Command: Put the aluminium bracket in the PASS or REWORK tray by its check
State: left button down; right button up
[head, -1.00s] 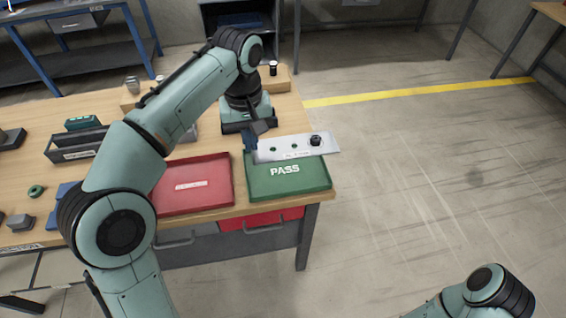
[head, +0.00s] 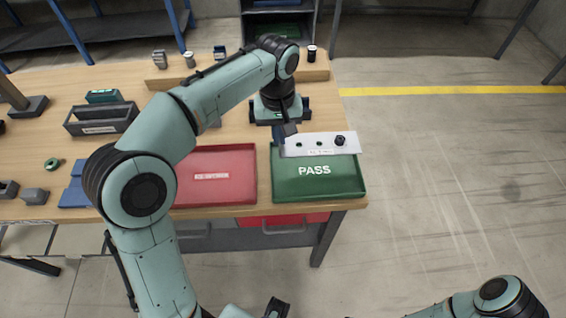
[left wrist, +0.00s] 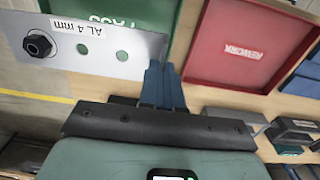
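The aluminium bracket (head: 330,146) is a flat pale plate with two open holes, a black nut-like fitting at its far end and a label. In the left wrist view the bracket (left wrist: 100,64) reads "AL 4 mm". My left gripper (head: 286,137) is shut on its left end, and its blue fingers (left wrist: 163,84) show in the left wrist view. The bracket is over the back part of the green PASS tray (head: 315,188); I cannot tell the exact gap. The red REWORK tray (head: 220,192) is left of it and looks empty. My right gripper is not seen.
A grey bin (head: 100,120) and a green-topped block (head: 102,96) stand on the wooden bench at the left. A green ring (head: 52,164) and grey blocks lie nearby. A wooden ledge (head: 215,77) with small parts runs along the back. The bench ends just right of the PASS tray.

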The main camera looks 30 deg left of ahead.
pick_arm(q)
notch_tip(320, 180, down, 11)
jog(key=shift+w+r+b, duration=0.1)
jog(key=shift+r+b, duration=0.05)
jog(key=shift+b, duration=0.65)
jog(key=shift+f+b, duration=0.3)
jog(key=shift+f, duration=0.3)
jog(key=c, duration=1.3)
grip_release()
jog(key=shift+c, duration=0.2)
jog(key=shift+r, duration=0.1)
jog(key=shift+r, duration=0.3)
notch_tip(320, 180, up, 12)
jog(key=p, duration=0.3)
jog(key=shift+a+r, duration=0.1)
jog(key=shift+r, duration=0.15)
